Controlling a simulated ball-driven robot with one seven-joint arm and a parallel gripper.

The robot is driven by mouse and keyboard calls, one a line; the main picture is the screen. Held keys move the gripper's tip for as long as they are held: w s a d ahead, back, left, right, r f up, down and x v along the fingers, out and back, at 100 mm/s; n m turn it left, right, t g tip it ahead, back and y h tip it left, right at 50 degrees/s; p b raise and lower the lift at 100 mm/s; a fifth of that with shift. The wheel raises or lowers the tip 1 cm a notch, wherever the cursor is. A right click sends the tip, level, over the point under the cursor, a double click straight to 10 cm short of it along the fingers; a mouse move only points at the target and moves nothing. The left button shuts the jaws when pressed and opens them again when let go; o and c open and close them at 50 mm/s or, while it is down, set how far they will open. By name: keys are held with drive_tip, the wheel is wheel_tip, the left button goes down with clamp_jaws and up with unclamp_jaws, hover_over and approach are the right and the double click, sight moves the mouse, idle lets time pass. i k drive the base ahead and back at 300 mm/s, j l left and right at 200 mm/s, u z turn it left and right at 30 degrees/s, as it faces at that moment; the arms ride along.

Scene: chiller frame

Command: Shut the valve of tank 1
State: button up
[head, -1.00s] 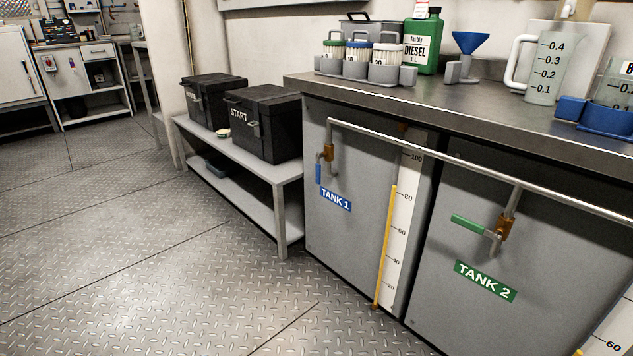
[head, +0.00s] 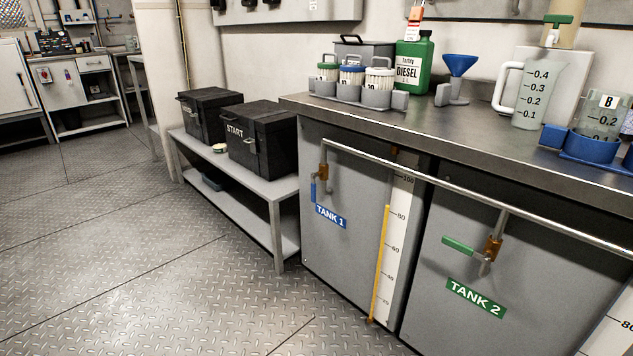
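The tank 1 valve has a brass body (head: 323,171) on a short vertical pipe, with a blue lever handle (head: 313,192) pointing down alongside it. The blue TANK 1 label (head: 330,216) sits just below on the grey cabinet front (head: 345,265). A gauge strip (head: 398,255) to its right has a yellow column reaching slightly above the 80 mark. My gripper is not in view, and nothing touches the blue handle.
The tank 2 valve's green handle (head: 458,245) sticks out sideways, nearly level, above its TANK 2 label (head: 476,298). A metal pipe (head: 450,187) runs along the cabinet front under the countertop (head: 440,130). A low bench (head: 255,185) with black boxes stands left; the floor (head: 150,270) before it is clear.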

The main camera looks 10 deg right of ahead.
sight(314, 175)
drive_tip(key=i+u, duration=0.2)
drive_tip(key=i, duration=1)
